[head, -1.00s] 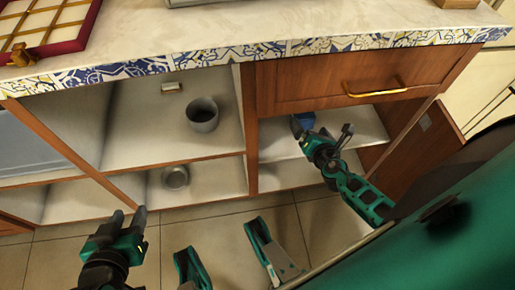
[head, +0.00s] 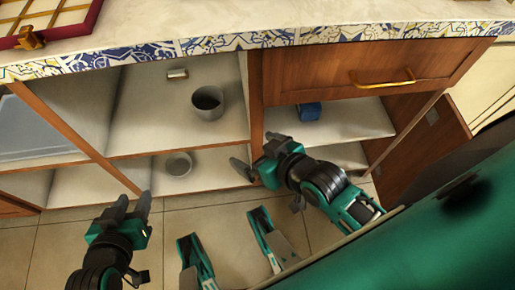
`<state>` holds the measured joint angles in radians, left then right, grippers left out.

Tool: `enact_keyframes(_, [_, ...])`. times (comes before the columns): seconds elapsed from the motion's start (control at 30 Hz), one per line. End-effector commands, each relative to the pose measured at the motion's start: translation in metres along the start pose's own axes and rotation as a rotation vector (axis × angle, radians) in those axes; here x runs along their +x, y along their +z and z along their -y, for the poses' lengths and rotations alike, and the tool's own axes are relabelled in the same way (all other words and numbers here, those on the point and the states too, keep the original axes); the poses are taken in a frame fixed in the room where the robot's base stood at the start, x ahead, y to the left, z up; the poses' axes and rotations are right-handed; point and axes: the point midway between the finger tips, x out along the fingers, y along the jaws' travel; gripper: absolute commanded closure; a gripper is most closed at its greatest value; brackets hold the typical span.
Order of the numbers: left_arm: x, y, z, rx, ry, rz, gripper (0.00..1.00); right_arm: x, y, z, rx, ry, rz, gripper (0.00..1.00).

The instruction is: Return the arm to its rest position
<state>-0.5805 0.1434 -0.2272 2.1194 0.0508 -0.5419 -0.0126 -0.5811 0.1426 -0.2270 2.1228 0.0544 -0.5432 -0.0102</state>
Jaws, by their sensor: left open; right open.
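My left gripper (head: 134,207) is at the lower left in the head view, open and empty over the tiled floor. My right gripper (head: 254,152) is in front of the cabinet, near the divider between the open shelves and the right compartment. It is open and its jaws hold nothing that I can see. A blue object (head: 310,111) sits on the upper shelf of the right compartment, behind and apart from the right gripper.
A grey cup (head: 207,103) stands on the upper middle shelf and a grey bowl-like vessel (head: 178,164) on the lower one. A closed wooden drawer (head: 340,72) with a brass handle is above the right compartment. An open door (head: 425,140) stands at the right.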

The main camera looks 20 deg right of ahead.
Motion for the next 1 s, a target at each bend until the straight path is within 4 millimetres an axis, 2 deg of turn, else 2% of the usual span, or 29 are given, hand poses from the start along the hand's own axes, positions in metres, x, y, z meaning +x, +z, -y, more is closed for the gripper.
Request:
enact_keyframes(0.2, [0.000, 0.000, 0.000, 0.000, 0.000, 0.003, 0.57, 0.000, 0.000, 0.000, -0.003, 0.001, 0.001, 0.00])
enact_keyframes(0.33, [-0.009, -0.012, 0.000, 0.001, -0.002, 0.004, 0.57, -0.008, -0.010, -0.002, -0.005, 0.007, 0.003, 0.00])
enact_keyframes(0.5, [-0.034, -0.046, 0.006, 0.008, -0.024, -0.008, 0.57, -0.033, -0.039, -0.006, -0.010, 0.027, 0.006, 0.00])
enact_keyframes(0.57, [-0.044, -0.047, 0.010, 0.009, -0.038, 0.010, 0.57, -0.043, -0.048, -0.009, -0.013, 0.037, 0.009, 0.00])
enact_keyframes(0.8, [-0.079, -0.080, 0.019, 0.017, -0.068, 0.015, 0.57, -0.078, -0.080, -0.018, -0.021, 0.069, 0.015, 0.00])
enact_keyframes(1.0, [-0.095, -0.093, 0.024, 0.022, -0.083, 0.018, 0.57, -0.094, -0.092, -0.023, -0.028, 0.085, 0.019, 0.00])
